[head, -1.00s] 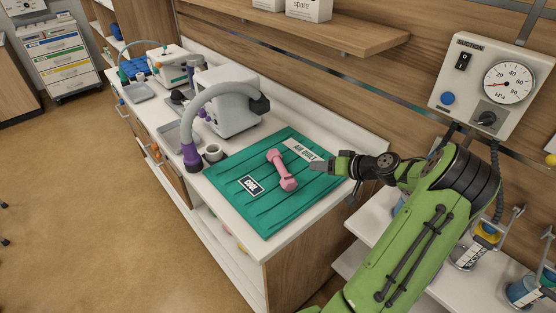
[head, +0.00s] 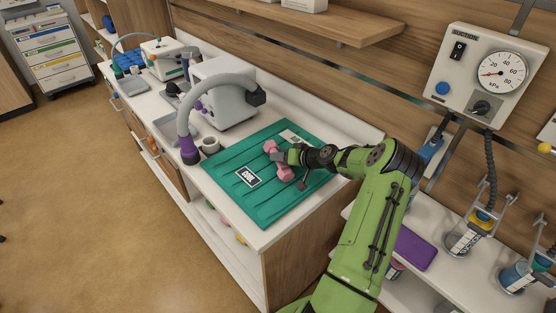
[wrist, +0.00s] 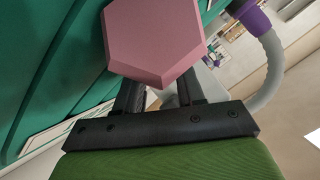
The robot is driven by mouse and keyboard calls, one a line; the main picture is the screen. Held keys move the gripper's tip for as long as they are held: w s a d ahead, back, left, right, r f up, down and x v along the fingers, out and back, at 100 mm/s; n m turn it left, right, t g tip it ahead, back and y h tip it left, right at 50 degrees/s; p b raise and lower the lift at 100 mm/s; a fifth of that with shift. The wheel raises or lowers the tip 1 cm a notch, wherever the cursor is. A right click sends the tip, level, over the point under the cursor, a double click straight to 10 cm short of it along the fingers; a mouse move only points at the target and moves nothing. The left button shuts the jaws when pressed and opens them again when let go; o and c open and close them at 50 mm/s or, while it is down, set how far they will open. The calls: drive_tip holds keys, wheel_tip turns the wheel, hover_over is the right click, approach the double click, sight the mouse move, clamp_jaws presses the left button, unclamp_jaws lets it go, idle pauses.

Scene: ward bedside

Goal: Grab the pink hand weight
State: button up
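The pink hand weight (head: 285,173) lies on the green ribbed mat (head: 243,208) on the counter, to the right of the "COOL" label. My gripper (head: 280,157) is over the middle of the weight, reaching in from the right and covering part of its handle. In the wrist view, one hexagonal pink end of the weight (wrist: 155,38) fills the top middle. The two dark fingers (wrist: 160,92) stand apart, and their tips are hidden behind that end. I cannot tell whether they press on the handle.
A white machine (head: 224,95) with a grey hose and purple nozzle (head: 188,150) stands left of the mat. A small cup (head: 210,146) sits beside the nozzle. A wooden shelf (head: 330,25) overhangs behind. A lower shelf with a purple item (head: 415,248) is at right.

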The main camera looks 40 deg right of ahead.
clamp_jaws()
drive_tip(key=shift+r, duration=0.1)
